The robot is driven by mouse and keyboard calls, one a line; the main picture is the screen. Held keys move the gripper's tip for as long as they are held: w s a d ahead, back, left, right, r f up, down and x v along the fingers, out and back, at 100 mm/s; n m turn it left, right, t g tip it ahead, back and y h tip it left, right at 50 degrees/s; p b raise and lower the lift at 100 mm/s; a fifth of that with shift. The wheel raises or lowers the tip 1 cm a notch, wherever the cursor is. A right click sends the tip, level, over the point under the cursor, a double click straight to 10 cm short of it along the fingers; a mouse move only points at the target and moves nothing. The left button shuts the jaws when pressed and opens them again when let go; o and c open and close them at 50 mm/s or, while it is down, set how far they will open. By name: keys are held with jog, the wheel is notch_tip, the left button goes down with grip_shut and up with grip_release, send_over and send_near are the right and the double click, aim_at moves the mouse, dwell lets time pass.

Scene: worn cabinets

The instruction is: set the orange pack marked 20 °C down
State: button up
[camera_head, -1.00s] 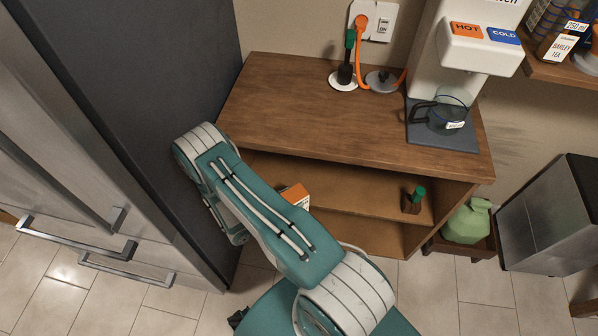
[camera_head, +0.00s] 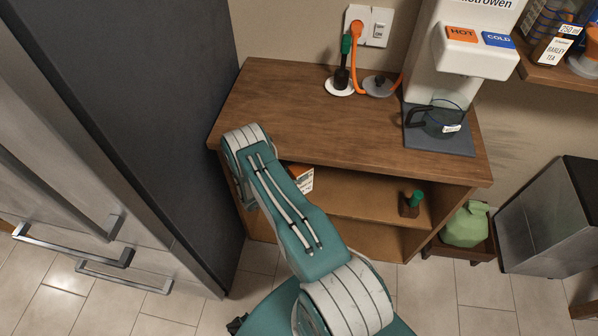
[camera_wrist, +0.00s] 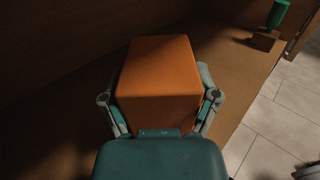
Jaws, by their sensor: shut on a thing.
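The orange pack (camera_wrist: 158,82) is a plain orange box in the middle of the wrist view. My gripper (camera_wrist: 160,100) is shut on it, with one finger at each side. The pack is inside the open cabinet (camera_head: 345,192), over its upper shelf; I cannot tell whether its base touches the board. In the head view only a corner of the pack (camera_head: 303,176) with a white label shows beside my arm. The 20 °C marking cannot be read. My gripper is hidden behind my arm in the head view.
The wooden cabinet top (camera_head: 330,118) lies overhead. A dark fridge side (camera_head: 150,120) stands close on the left.

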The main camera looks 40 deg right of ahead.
jog(key=shift+f, duration=0.25)
jog(key=o, duration=1.2)
jog(key=shift+c, duration=0.2)
jog(key=w+a, duration=0.1)
jog(key=a, duration=1.1)
